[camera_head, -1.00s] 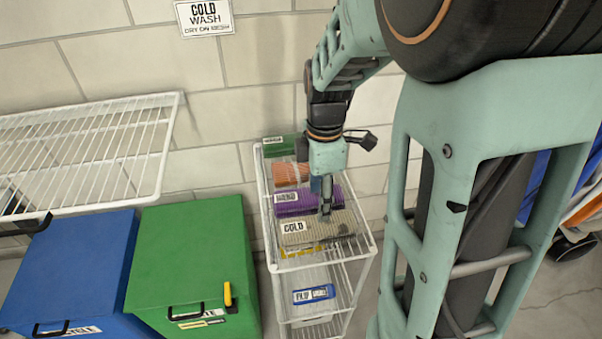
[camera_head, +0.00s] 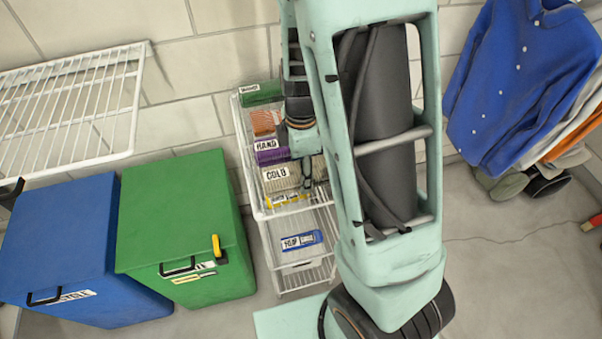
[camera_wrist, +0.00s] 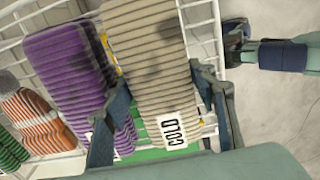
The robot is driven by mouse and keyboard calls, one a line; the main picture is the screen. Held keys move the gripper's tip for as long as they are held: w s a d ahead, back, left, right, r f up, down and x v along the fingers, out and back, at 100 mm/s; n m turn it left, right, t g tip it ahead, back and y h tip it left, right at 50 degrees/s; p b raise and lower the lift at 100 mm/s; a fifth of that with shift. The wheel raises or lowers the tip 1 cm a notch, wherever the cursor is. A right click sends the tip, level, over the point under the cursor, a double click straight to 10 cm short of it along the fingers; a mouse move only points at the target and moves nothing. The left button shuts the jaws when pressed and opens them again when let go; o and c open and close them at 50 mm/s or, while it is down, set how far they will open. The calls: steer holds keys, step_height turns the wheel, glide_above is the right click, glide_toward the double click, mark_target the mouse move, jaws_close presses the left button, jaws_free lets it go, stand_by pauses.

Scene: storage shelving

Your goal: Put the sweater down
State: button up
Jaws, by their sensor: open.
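The beige striped folded sweater (camera_head: 281,186), tagged "COLD", lies on the top level of the white wire rack (camera_head: 262,214). In the wrist view the same beige sweater (camera_wrist: 150,55) has dark grey smudges and its tag faces me. My gripper (camera_wrist: 162,85) is open, with one finger on each side of the beige sweater. I cannot tell whether the fingers touch it. In the head view my gripper (camera_head: 306,172) is over the right part of the sweater and partly hides it.
A purple sweater (camera_wrist: 75,75) lies close beside the beige one, then an orange striped one (camera_wrist: 35,115) and a green one (camera_wrist: 10,148). A blue packet (camera_head: 302,241) is on a lower level. Blue (camera_head: 60,235) and green (camera_head: 180,215) bins stand left. Shirts (camera_head: 520,85) hang right.

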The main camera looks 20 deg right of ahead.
steer(key=c, duration=1.2)
steer(key=shift+o, duration=0.2)
steer(key=shift+r, duration=0.1)
steer(key=shift+r, duration=0.1)
steer(key=shift+r+p, duration=0.55)
steer(key=shift+r, duration=0.05)
step_height(320, 180, up, 2)
steer(key=shift+r+p, duration=0.1)
steer(key=shift+p, duration=0.75)
steer(key=s+a+r+p, duration=0.8)
steer(key=s+r+p, duration=0.1)
steer(key=s, duration=0.2)
steer(key=shift+s+r, duration=0.2)
